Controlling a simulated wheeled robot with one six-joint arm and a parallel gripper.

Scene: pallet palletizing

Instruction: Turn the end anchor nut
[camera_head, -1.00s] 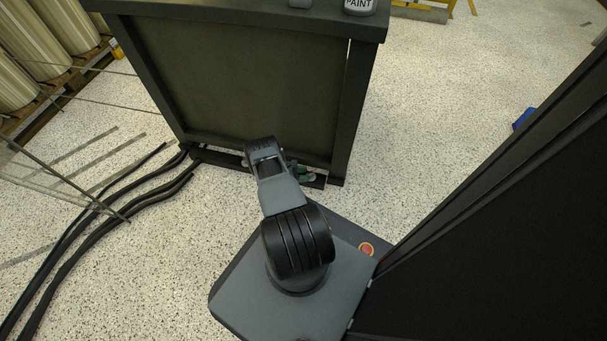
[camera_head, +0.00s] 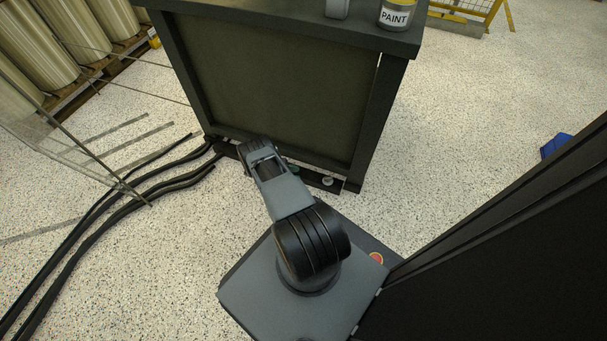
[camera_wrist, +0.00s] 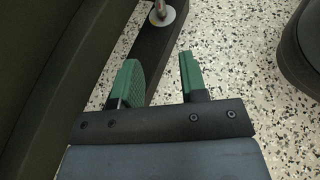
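An anchor with a round pale washer and an upright metal stud (camera_wrist: 162,14) shows at the top of the wrist view, on a dark foot rail (camera_wrist: 150,45). The nut itself is too small and cut off to tell clearly. In the head view, a small pale anchor (camera_head: 328,181) sits on the rail at the cabinet's foot, right of my arm. My gripper (camera_wrist: 160,68) has two green fingers spread apart with nothing between them, and the stud lies beyond their tips. In the head view my arm hides most of the gripper.
A dark cabinet (camera_head: 270,85) stands right in front of my arm, with a paint can (camera_head: 397,14) on top. Black cables (camera_head: 120,205) run across the floor at left. A blue object (camera_head: 556,146) lies at right.

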